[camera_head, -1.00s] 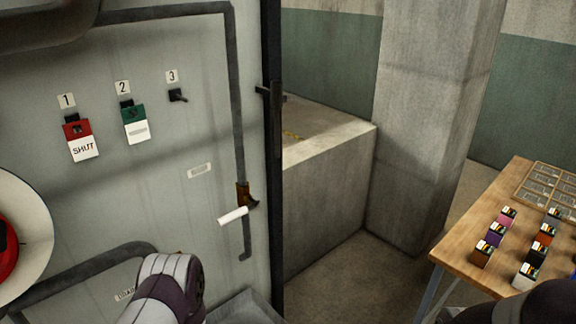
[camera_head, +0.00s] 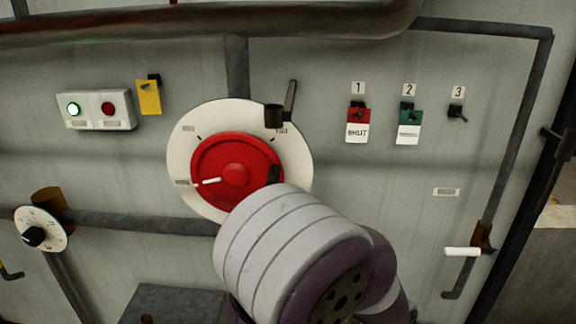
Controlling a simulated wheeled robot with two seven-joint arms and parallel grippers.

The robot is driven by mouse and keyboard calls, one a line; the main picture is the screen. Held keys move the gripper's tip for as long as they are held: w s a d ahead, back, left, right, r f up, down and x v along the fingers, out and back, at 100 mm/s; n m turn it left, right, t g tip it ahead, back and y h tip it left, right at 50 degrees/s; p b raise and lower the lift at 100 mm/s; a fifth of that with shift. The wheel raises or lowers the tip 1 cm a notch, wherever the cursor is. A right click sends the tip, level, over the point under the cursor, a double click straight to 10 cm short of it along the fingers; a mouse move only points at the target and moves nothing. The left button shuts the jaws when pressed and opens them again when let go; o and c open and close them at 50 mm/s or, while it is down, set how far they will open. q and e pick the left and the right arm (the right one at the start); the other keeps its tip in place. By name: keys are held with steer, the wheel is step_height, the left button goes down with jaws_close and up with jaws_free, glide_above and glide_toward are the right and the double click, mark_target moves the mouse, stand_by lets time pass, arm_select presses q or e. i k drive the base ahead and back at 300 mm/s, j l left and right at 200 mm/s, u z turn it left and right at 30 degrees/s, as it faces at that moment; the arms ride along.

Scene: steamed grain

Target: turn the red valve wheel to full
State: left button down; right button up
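The red valve wheel (camera_head: 236,148) sits on a round white plate (camera_head: 183,150) on the grey panel. A white mark (camera_head: 207,181) on the wheel points left, toward a small label on the plate that is too small to read. Another label (camera_head: 281,130) at the plate's upper right is partly covered and hard to read. My arm, grey and purple, rises from the bottom middle and covers the plate's lower right. A small dark piece at the wheel's right edge may be a fingertip or part of the wheel. My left gripper is otherwise hidden behind the arm. My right gripper is not in view.
A dark lever-like piece (camera_head: 290,100) overlaps the plate's upper right. Right of it hang a red SHUT tag (camera_head: 358,125) and a green tag (camera_head: 408,125). A light box (camera_head: 96,110) and a white dial (camera_head: 40,228) are at left. Pipes cross above and below.

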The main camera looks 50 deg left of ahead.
mark_target(227, 167)
steer(key=u, duration=1.85)
